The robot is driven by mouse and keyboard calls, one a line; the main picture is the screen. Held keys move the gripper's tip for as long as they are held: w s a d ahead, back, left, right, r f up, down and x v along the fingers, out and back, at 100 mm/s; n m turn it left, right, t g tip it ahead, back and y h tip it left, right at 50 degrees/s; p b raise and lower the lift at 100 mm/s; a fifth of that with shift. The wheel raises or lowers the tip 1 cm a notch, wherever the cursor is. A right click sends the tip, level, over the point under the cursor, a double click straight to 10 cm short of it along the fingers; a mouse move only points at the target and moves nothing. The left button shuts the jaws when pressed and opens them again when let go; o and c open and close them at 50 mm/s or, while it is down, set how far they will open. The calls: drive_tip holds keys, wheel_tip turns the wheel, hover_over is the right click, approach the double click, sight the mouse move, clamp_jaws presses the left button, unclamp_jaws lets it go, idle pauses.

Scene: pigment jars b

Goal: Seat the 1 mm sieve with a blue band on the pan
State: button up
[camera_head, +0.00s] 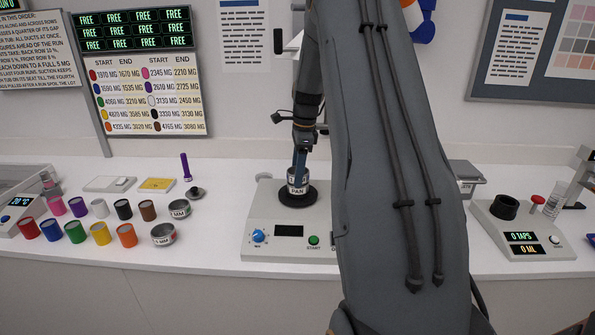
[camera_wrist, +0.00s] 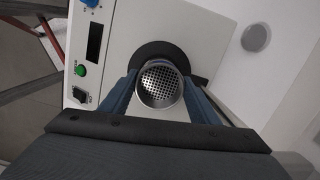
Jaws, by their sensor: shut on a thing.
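My gripper (camera_head: 300,166) points down over the shaker, with its fingers shut on a sieve. In the wrist view the sieve's perforated plate (camera_wrist: 160,84) shows between the two blue-grey fingers, looking level. In the head view the sieve (camera_head: 297,177) is directly above the pan (camera_head: 298,189), which carries a PAN label and sits on the shaker's black round seat (camera_head: 298,200). The two look in line and very close. I cannot tell whether they touch. Fingers partly cover the sieve, and its band colour is not clear. In the wrist view the sieve hides the pan.
The shaker (camera_head: 262,222) has a blue knob, dark display and green button. Two other sieves (camera_head: 180,209) (camera_head: 163,235) stand left of it, near a dark knobbed lid (camera_head: 196,193) and several coloured jars (camera_head: 100,233). A tapping device (camera_head: 520,236) stands at right.

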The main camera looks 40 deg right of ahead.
drive_tip(key=shift+f, duration=0.2)
drive_tip(key=o, duration=1.2)
drive_tip(key=shift+s+d+r+b, duration=0.15)
drive_tip(key=shift+r+b, duration=0.35)
drive_tip(key=shift+r, duration=0.8)
drive_tip(key=shift+d+r+b, duration=0.1)
drive_tip(key=shift+r+b, duration=0.4)
drive_tip(key=shift+r, duration=0.75)
drive_tip(key=shift+s+d+r+b, duration=0.15)
drive_tip(key=shift+r+b, duration=0.35)
drive_tip(key=shift+r, duration=0.8)
